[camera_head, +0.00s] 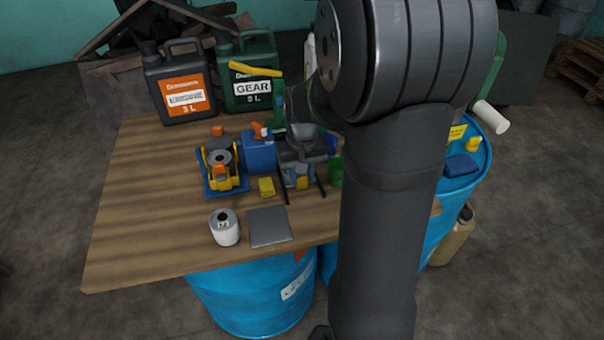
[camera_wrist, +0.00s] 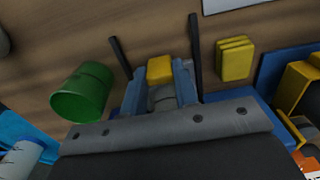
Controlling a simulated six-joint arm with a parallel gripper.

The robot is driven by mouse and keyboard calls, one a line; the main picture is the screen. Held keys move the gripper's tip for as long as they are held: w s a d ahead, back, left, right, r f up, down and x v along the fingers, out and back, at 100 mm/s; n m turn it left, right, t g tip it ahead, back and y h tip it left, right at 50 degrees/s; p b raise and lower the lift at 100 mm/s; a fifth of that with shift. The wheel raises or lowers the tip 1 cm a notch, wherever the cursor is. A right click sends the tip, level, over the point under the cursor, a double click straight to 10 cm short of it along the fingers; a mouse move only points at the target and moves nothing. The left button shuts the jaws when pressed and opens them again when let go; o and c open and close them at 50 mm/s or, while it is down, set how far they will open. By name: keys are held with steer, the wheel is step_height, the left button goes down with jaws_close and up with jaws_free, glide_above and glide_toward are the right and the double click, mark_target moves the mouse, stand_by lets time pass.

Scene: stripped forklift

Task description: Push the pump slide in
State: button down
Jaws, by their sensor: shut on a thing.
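My gripper (camera_head: 302,174) is over the right part of the wooden table. In the wrist view its two grey-blue fingers (camera_wrist: 161,84) close around a small yellow block (camera_wrist: 159,69) with a grey round part behind it. The yellow block also shows in the head view (camera_head: 302,183). It may be the pump slide; I cannot tell for sure. Two thin black bars (camera_wrist: 120,57) lie either side of it. The gripper body hides most of what is beneath. To the left, a yellow frame (camera_head: 210,176) with grey and orange parts stands on a blue base (camera_head: 232,190).
Close by are a yellow block pair (camera_head: 266,187), a blue box (camera_head: 258,153) and a green cup (camera_head: 336,172). A white cylinder (camera_head: 225,232) and grey plate (camera_head: 268,227) are in front. Dark (camera_head: 180,85) and green (camera_head: 250,72) jugs stand behind. The table's left side is clear.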

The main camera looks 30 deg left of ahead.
steer(key=shift+w+a, duration=1.8)
steer(key=c, duration=1.1)
jaws_free()
step_height(320, 180, up, 18)
steer(key=shift+f, duration=0.25)
